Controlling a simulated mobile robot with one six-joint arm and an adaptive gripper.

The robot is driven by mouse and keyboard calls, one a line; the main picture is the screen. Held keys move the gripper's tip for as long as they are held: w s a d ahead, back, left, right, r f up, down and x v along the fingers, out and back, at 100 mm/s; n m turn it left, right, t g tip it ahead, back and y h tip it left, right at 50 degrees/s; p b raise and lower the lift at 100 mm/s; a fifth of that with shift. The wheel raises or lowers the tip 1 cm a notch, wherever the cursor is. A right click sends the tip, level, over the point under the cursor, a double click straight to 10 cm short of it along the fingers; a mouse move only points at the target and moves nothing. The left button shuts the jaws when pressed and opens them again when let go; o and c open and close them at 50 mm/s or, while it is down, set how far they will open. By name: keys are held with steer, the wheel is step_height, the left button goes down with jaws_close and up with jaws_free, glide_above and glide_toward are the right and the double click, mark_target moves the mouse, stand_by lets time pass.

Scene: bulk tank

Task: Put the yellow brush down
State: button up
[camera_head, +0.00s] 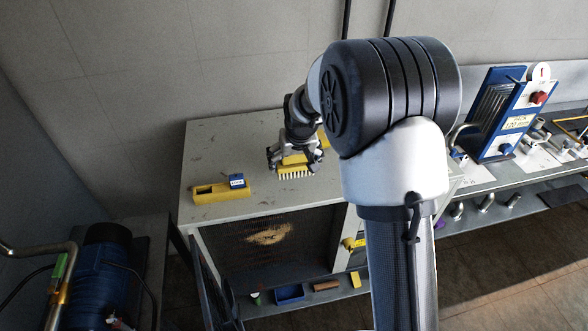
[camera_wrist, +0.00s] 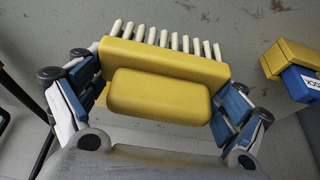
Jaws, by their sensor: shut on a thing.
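The yellow brush (camera_head: 296,170) with white bristles is in my gripper (camera_head: 290,160), over the grey cabinet top (camera_head: 222,142). In the wrist view the brush (camera_wrist: 160,92) lies crosswise between the two fingers, its row of white bristles pointing to the top of the picture. My gripper (camera_wrist: 160,100) is shut on it from both sides. I cannot tell whether the bristles touch the cabinet top. My arm hides the right part of the cabinet top in the head view.
A yellow box (camera_head: 208,193) with a blue labelled block (camera_head: 237,181) sits at the cabinet's front left. Bare top lies behind it. A blue panel stand (camera_head: 497,113) is on the bench at right. A blue tank (camera_head: 105,260) stands at lower left.

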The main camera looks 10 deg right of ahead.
mark_target(294, 168)
steer(key=shift+f, duration=1.6)
steer(key=shift+f+b, duration=0.25)
steer(key=shift+b, duration=0.15)
steer(key=o, duration=0.9)
steer(key=shift+r, duration=0.1)
steer(key=shift+o, duration=0.2)
